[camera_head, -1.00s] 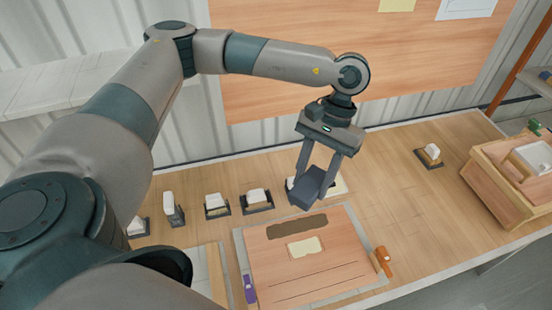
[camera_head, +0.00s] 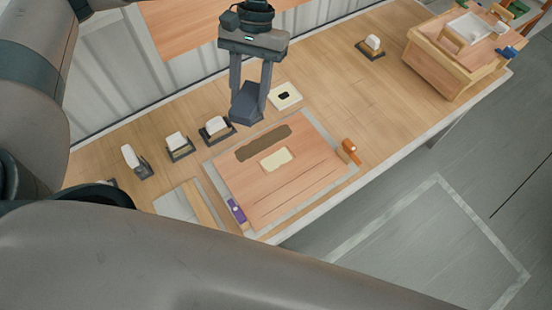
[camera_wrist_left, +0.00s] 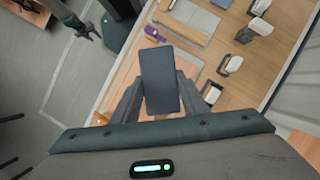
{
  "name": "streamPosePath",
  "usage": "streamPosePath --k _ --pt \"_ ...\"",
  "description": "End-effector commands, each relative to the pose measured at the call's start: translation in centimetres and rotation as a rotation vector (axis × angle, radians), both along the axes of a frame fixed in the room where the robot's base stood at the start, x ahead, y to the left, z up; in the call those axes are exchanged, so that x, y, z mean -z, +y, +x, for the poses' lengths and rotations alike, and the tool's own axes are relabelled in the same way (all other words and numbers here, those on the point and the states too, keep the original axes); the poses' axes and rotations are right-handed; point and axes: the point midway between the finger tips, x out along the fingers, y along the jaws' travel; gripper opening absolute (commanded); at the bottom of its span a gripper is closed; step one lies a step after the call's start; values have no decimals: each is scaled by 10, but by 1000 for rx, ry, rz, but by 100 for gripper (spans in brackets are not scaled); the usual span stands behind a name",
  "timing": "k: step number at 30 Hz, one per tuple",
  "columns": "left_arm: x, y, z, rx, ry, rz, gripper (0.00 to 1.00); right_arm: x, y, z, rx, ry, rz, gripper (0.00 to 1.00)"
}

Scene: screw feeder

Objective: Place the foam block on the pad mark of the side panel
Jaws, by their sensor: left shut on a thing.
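My left gripper (camera_head: 248,90) is shut on a dark grey foam block (camera_head: 247,103). It holds the block in the air; in the head view it appears beyond the far edge of the side panel. In the left wrist view the block (camera_wrist_left: 160,80) sits between the fingers. The side panel (camera_head: 300,180) is a flat wooden board on the table. It bears a cream rectangle (camera_head: 276,160), seemingly the pad mark, and a dark brown strip (camera_head: 263,142) behind it. Both look bare. My right gripper is not seen.
An orange clamp (camera_head: 350,150) and a purple one (camera_head: 236,211) stand at the panel's sides. Several white pieces in dark holders (camera_head: 180,145) line the back left. A cream plate with a black spot (camera_head: 284,96) lies behind the panel. A wooden box (camera_head: 450,65) stands right.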

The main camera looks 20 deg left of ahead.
Motion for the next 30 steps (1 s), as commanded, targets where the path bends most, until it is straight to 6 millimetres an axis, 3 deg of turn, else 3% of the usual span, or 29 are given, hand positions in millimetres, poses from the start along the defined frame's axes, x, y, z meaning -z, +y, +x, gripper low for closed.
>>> streamPosePath --k 8,18,24,30 --pt "44 -27 45 138 3 -1 18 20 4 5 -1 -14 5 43" --pt "135 -88 114 443 7 -1 18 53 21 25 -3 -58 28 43" --pt "178 -117 129 586 4 -1 18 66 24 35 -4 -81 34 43" --pt "192 -127 132 644 1 1 18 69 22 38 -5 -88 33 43"
